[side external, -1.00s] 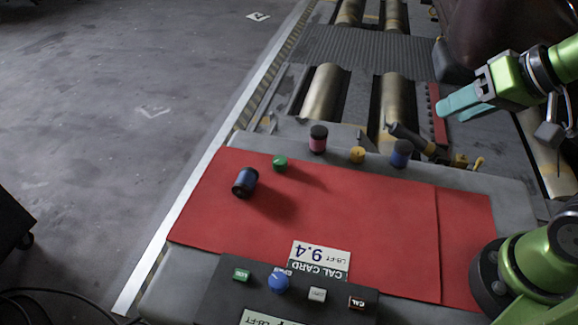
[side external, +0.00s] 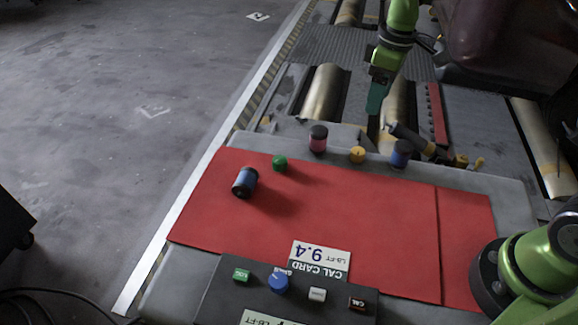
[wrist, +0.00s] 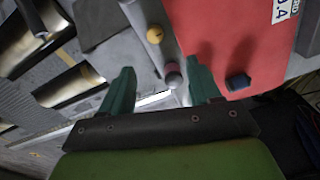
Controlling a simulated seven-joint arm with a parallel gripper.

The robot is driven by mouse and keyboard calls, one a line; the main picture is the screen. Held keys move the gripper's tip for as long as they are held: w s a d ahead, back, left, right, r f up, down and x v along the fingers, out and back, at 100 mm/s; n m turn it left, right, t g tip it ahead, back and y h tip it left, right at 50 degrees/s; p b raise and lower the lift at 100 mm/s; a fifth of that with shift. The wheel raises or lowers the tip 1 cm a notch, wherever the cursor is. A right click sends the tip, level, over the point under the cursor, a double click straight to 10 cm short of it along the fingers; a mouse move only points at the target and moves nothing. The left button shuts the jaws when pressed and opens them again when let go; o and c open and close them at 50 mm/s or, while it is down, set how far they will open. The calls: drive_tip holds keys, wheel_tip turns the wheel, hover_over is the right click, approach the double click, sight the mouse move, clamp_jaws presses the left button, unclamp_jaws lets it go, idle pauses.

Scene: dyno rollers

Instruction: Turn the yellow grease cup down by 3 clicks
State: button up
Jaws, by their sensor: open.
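The yellow grease cup (side external: 357,155) stands on the grey ledge behind the red mat, between a red-and-black cylinder and a blue one. In the wrist view the yellow cup (wrist: 155,35) shows ahead of the fingers, unobstructed. My gripper (side external: 374,108) points down with teal fingers, above and behind the yellow cup in the side view, apart from it. In the wrist view my gripper (wrist: 160,68) is open, its fingers spread wide with nothing held. The red-and-black cylinder (wrist: 173,75) appears between the fingers there, farther off.
The red-and-black cylinder (side external: 318,139) and blue cylinder (side external: 401,153) flank the cup. A green cup (side external: 280,162) and a lying blue-black cylinder (side external: 245,182) are left. A dark lever tool (side external: 410,138) lies close behind. The red mat (side external: 350,220) is mostly clear; a button panel (side external: 225,300) is in front.

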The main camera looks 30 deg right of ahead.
sight(358, 150)
drive_tip(key=f+n, duration=0.1)
drive_tip(key=f, duration=0.4)
drive_tip(key=w+f+n, duration=0.1)
drive_tip(key=f+n, duration=0.1)
drive_tip(key=f, duration=0.4)
drive_tip(key=w+f+n, duration=0.1)
drive_tip(key=f+n, duration=0.1)
drive_tip(key=f, duration=0.3)
drive_tip(key=shift+f+g, duration=0.15)
drive_tip(key=shift+g, duration=0.25)
drive_tip(key=shift+c, duration=0.3)
drive_tip(key=c, duration=1)
